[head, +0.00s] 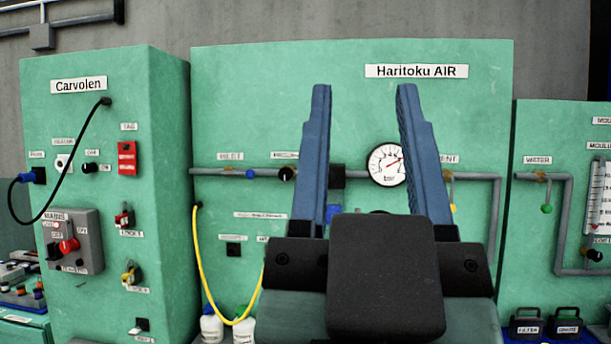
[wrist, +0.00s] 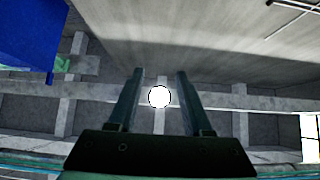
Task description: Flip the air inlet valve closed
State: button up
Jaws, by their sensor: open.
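The green Haritoku AIR panel (head: 260,100) stands in front of me in the head view. A grey pipe (head: 215,171) runs across it. Under a small label that seems to read INLET (head: 230,157), a small blue valve handle (head: 250,174) sits on the pipe; its exact position is too small to tell. My gripper (head: 362,90) is open and empty, fingers pointing up, in front of the panel to the right of that valve. My fingers hide part of the pipe. The wrist view shows my gripper (wrist: 160,72) against the ceiling, with no valve in sight.
A round pressure gauge (head: 386,164) is partly behind my right finger. A black knob (head: 287,174) sits beside the blue handle, and a yellow handle (head: 452,207) hangs at right. A yellow hose (head: 199,265) loops at lower left. The Carvolen cabinet (head: 90,130) juts forward at left.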

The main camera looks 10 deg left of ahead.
aim_at(250, 174)
jog(key=i+j, duration=0.7)
jog(key=j, duration=0.15)
jog(key=i+j, duration=0.7)
jog(key=j, duration=0.15)
